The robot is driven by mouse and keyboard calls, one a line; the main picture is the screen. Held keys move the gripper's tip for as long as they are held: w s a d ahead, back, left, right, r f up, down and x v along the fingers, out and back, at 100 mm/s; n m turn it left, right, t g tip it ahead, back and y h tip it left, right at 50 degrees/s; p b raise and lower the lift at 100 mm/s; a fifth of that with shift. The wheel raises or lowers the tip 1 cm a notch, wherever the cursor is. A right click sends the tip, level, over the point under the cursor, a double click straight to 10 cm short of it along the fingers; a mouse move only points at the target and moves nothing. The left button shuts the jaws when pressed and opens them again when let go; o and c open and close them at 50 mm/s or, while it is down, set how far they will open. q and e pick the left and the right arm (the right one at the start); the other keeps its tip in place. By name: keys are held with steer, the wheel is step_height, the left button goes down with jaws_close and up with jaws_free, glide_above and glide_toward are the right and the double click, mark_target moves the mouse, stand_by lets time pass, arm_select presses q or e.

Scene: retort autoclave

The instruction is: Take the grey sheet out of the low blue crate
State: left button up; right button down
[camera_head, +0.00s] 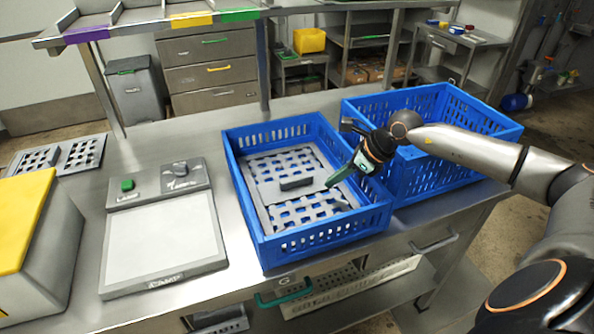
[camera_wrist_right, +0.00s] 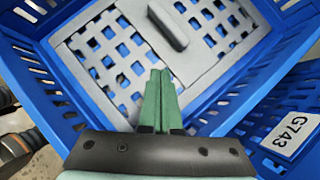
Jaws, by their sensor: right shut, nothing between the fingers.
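The low blue crate (camera_head: 322,236) stands on the steel table in the head view; its wall also shows in the right wrist view (camera_wrist_right: 245,115). The grey sheet (camera_head: 272,165) lies flat inside it, with square holes and a raised grey bar (camera_head: 296,183) on its solid middle band. My right gripper (camera_head: 330,185) is shut and empty, over the crate's right part, to the right of the bar. My left gripper is not in view.
A second, deeper blue crate (camera_head: 432,183) stands close on the right. A yellow-topped box (camera_head: 22,222) and another holed grey sheet (camera_head: 58,156) are further left.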

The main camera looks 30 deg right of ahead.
steer(key=p, duration=0.2)
glide_toward(292, 180)
steer(key=x, duration=0.3)
steer(key=w+x, duration=0.1)
steer(key=x, duration=0.1)
steer(key=shift+a+r, duration=0.15)
steer(key=shift+a, duration=0.05)
steer(key=shift+w+a, duration=0.2)
steer(key=shift+w, duration=0.15)
steer(key=shift+s+d+f, duration=0.1)
steer(key=shift+f, duration=0.8)
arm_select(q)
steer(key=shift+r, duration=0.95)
arm_select(e)
steer(key=shift+s, duration=0.1)
steer(key=shift+f, duration=0.1)
